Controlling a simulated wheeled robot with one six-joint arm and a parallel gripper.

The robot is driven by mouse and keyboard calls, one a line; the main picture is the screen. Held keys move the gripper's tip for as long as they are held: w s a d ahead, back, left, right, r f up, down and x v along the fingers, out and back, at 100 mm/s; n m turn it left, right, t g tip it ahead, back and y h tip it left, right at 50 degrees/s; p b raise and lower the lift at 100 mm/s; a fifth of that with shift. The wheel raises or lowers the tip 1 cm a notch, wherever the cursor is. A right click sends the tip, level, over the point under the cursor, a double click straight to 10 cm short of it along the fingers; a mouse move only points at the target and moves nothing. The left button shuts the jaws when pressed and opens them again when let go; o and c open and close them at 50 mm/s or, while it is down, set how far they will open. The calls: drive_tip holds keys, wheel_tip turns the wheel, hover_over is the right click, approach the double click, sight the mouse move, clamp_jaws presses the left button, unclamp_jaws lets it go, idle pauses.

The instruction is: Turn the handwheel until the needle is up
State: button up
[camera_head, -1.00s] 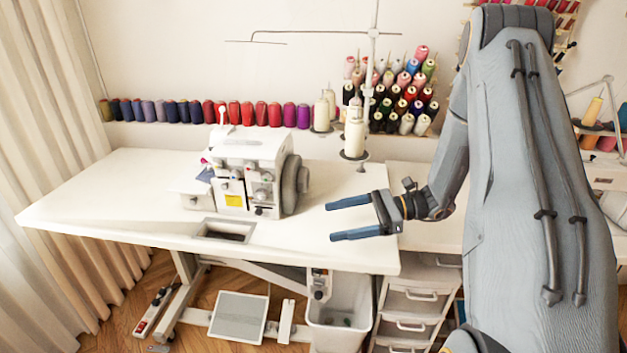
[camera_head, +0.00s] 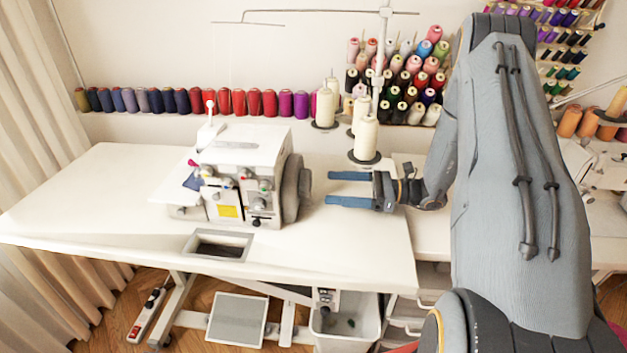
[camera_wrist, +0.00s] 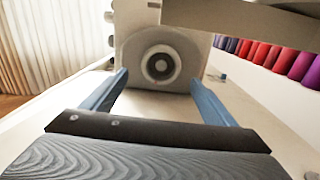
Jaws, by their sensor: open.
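The white sewing machine (camera_head: 243,160) stands on the white table, its grey handwheel (camera_head: 292,188) on its right side. In the wrist view the handwheel (camera_wrist: 160,66) faces me as a round grey disc with a lighter ring, straight ahead and between my fingers in the picture. My gripper (camera_head: 328,188) is open and empty, with blue fingers pointing left at the handwheel and a small gap between. The fingertips also show in the wrist view (camera_wrist: 158,80). The needle cannot be made out in either view.
Cream thread cones (camera_head: 365,138) on a stand rise just behind my gripper. A row of coloured spools (camera_head: 230,102) lines the wall. The white table (camera_head: 340,250) is clear in front of my gripper, with a rectangular opening (camera_head: 218,246) before the machine.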

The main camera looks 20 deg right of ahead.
sight(311, 185)
drive_tip(key=shift+p+x, duration=0.9)
drive_tip(key=shift+x, duration=2.2)
drive_tip(key=shift+c, duration=0.2)
drive_tip(key=c, duration=1)
